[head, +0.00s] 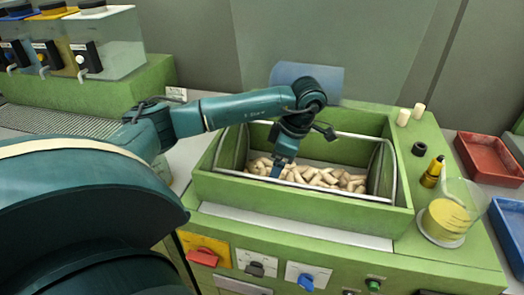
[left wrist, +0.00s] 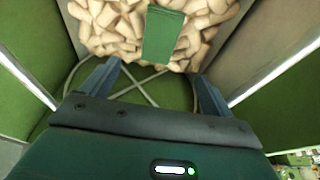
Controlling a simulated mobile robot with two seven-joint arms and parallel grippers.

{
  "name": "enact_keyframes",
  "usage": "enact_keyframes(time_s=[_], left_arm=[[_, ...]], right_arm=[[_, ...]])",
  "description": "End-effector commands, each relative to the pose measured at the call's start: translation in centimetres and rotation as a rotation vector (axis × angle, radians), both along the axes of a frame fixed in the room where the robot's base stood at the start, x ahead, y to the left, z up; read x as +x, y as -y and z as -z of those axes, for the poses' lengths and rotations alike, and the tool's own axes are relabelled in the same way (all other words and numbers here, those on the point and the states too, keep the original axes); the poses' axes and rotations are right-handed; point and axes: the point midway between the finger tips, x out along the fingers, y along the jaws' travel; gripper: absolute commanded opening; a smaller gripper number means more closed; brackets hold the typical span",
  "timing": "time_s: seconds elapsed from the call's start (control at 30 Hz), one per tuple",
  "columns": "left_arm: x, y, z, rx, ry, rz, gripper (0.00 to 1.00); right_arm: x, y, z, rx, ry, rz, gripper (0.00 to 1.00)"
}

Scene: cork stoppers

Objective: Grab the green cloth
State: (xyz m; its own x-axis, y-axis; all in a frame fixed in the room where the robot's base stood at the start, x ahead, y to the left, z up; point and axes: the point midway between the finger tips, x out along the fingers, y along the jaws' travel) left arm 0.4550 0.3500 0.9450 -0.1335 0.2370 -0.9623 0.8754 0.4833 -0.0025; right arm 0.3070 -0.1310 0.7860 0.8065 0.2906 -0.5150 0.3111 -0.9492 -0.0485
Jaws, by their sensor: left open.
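The green cloth (left wrist: 163,36) shows in the left wrist view as a small flat green rectangle lying on the cork stoppers (left wrist: 110,25). In the head view I cannot make it out; my gripper may hide it. My left gripper (head: 279,169) reaches down into the green bin (head: 300,203) from above. In the left wrist view my left gripper (left wrist: 156,70) is open, its two fingers apart with nothing between them. The cloth lies beyond the fingertips, roughly in line with the gap. My right gripper is not in view.
Bin walls and a metal frame (head: 382,170) surround the corks. To the right stand a yellow bottle (head: 433,172), a clear beaker (head: 447,215), a red tray (head: 488,155) and a blue tray (head: 510,232). Liquid tanks (head: 108,40) stand at the back left.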

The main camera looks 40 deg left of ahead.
Motion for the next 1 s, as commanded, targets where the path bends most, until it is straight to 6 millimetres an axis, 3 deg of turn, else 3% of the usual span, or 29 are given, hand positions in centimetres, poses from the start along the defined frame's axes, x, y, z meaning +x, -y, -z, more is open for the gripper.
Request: enact_keyframes(time_s=[0.3,0.47,0.8,1.0], left_arm=[[-0.7,-1.2,5.1,-0.001,0.001,-0.001,0.87],[-0.8,-1.4,6.1,-0.002,0.001,0.001,0.87],[-1.2,-2.2,10.5,-0.003,0.001,0.0,0.87],[-1.1,-2.3,10.9,-0.003,0.005,0.002,0.87]], right_arm=[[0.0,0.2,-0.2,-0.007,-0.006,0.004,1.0],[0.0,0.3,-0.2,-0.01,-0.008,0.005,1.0],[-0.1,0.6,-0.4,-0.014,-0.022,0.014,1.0],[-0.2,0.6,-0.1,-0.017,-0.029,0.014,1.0]])
